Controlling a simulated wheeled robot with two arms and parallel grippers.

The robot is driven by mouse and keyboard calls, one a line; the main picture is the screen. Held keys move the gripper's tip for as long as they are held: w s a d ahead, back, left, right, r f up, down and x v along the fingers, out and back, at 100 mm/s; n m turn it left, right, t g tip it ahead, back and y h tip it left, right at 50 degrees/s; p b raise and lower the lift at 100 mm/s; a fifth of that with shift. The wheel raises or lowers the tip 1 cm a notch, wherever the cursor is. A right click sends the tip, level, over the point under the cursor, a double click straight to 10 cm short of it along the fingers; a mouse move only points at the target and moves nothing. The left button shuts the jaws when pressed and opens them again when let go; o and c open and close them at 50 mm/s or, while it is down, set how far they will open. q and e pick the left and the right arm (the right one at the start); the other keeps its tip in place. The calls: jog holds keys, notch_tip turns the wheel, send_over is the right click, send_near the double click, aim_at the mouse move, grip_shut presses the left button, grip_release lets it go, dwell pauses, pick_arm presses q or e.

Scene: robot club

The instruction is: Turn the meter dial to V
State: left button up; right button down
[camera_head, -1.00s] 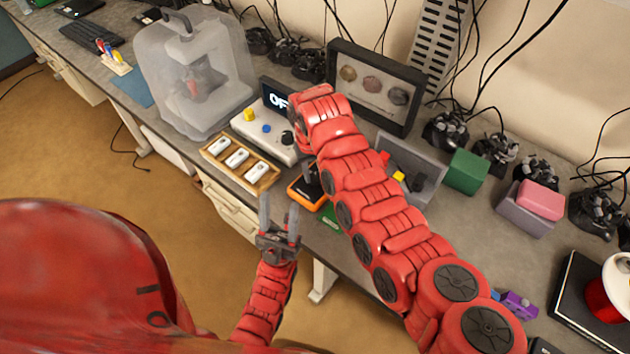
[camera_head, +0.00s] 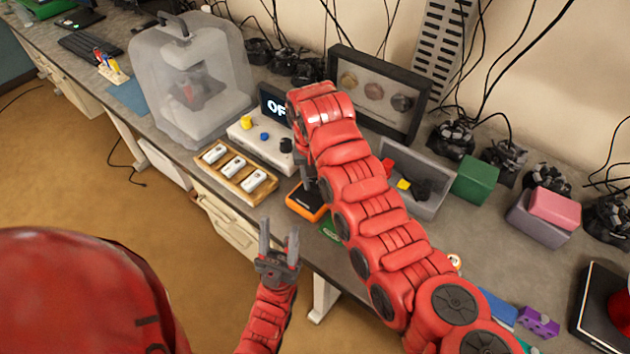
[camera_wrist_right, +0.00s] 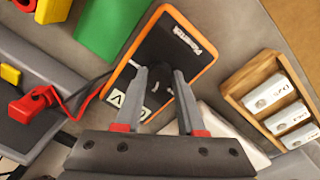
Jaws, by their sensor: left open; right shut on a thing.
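The orange-rimmed meter (camera_head: 306,203) lies on the bench, partly hidden by my right arm in the head view. The right wrist view shows its black face (camera_wrist_right: 178,38). My right gripper (camera_wrist_right: 160,74) is shut on the meter dial (camera_wrist_right: 160,88), which shows between the fingers. A display (camera_head: 273,104) behind shows "OF", the rest hidden by my arm. My left gripper (camera_head: 279,230) is open and empty, in front of the bench edge.
A wooden tray of white labelled blocks (camera_head: 204,165) is beside the meter. Behind it stands a white box with knobs (camera_head: 270,149). A grey bin (camera_head: 436,203) with a red lead is on the other side. A green block (camera_head: 475,179) stands farther right.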

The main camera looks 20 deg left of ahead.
jog(key=c, duration=0.5)
grip_release()
notch_tip(320, 180, up, 11)
jog(key=b, duration=0.2)
notch_tip(320, 180, up, 6)
jog(key=p, duration=0.1)
send_over(312, 184)
jog(key=shift+s+a+r, duration=0.1)
jog(key=shift+r, duration=0.05)
jog(key=shift+r, duration=0.1)
